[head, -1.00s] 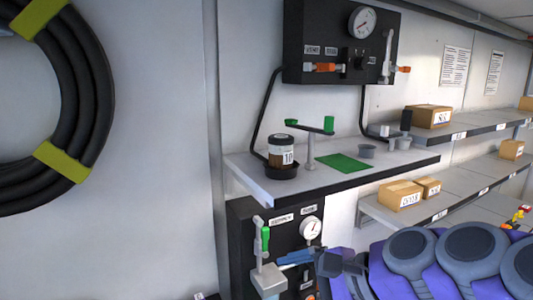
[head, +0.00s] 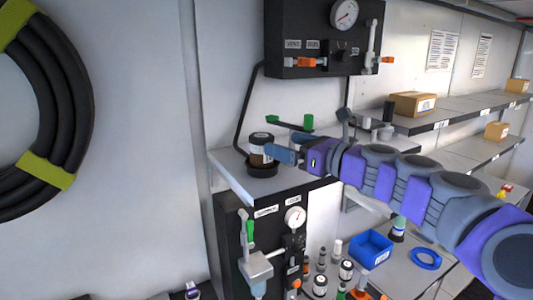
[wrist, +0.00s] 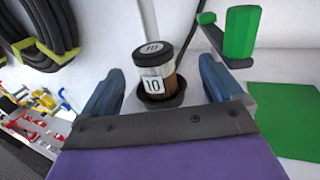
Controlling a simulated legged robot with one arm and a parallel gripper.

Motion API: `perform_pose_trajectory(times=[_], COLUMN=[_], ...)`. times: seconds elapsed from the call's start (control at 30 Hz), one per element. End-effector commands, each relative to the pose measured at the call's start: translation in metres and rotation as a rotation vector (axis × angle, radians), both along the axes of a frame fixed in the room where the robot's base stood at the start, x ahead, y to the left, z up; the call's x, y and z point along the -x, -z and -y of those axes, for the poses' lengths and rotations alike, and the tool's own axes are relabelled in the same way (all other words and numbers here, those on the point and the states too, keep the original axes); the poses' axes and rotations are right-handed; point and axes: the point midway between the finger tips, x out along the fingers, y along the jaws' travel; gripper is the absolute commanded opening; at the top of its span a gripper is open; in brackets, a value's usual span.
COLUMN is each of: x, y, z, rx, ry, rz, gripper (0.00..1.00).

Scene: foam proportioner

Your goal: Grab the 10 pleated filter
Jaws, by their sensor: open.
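The pleated filter (head: 261,149) is a brown cylinder with a dark cap and a white label. It stands upright in a round black dish (head: 262,170) on the grey shelf. In the wrist view my gripper (wrist: 160,85) is open, with one blue finger at each side of the filter. I see no contact.
A green handle (wrist: 241,35) and a green mat (wrist: 285,118) are to the right in the wrist view. A black gauge panel (head: 325,40) hangs above the shelf (head: 232,168). A blue bin (head: 370,249) and several bottles stand on a lower surface.

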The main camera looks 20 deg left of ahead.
Motion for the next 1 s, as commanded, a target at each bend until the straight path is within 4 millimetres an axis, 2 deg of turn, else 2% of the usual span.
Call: perform_pose_trajectory(times=[0.07,0.2,0.43,0.7,0.97,1.0], x=[-0.003,-0.007,-0.011,-0.024,-0.025,-0.025], y=[0.001,0.004,0.004,0.002,0.004,0.004], z=[-0.019,-0.036,-0.044,-0.066,-0.080,-0.080], rx=[0.006,0.012,0.009,0.001,0.008,0.008], ry=[-0.002,-0.002,-0.003,-0.003,-0.002,-0.002], rz=[0.001,0.000,0.000,0.000,0.000,0.000], gripper=[0.94,0.94,0.94,0.94,0.94,0.91])
